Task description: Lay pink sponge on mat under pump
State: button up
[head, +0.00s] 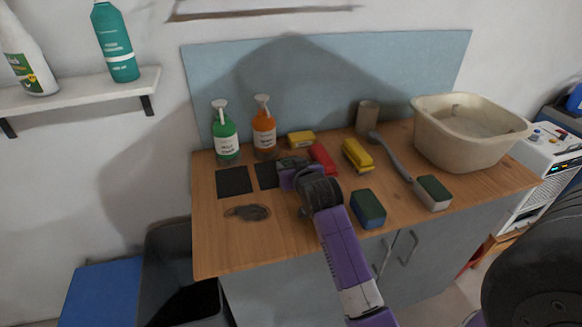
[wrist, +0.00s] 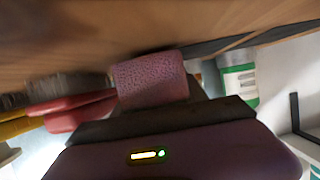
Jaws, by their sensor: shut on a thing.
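The pink sponge (wrist: 150,80) is held at the tip of my gripper in the wrist view, close to the wooden tabletop. My gripper (head: 287,168) is shut on it. In the head view my gripper hides the sponge and is at the right edge of a dark square mat (head: 266,175) in front of the orange pump bottle (head: 264,130). A second dark mat (head: 234,181) lies in front of the green pump bottle (head: 225,136), which also shows in the wrist view (wrist: 238,82). I cannot tell whether the sponge touches the table.
Behind and right of my gripper are a yellow sponge (head: 301,139), a red item (head: 322,158) and a yellow brush (head: 357,155). Green-topped sponges (head: 368,208) (head: 434,192), a grey brush (head: 392,158), a cup (head: 367,116) and a basin (head: 465,135) stand further right. A dark stain (head: 247,212) marks the front left.

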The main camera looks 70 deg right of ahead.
jog(key=shift+f, duration=0.2)
jog(key=shift+f, duration=0.15)
jog(key=o, duration=1.3)
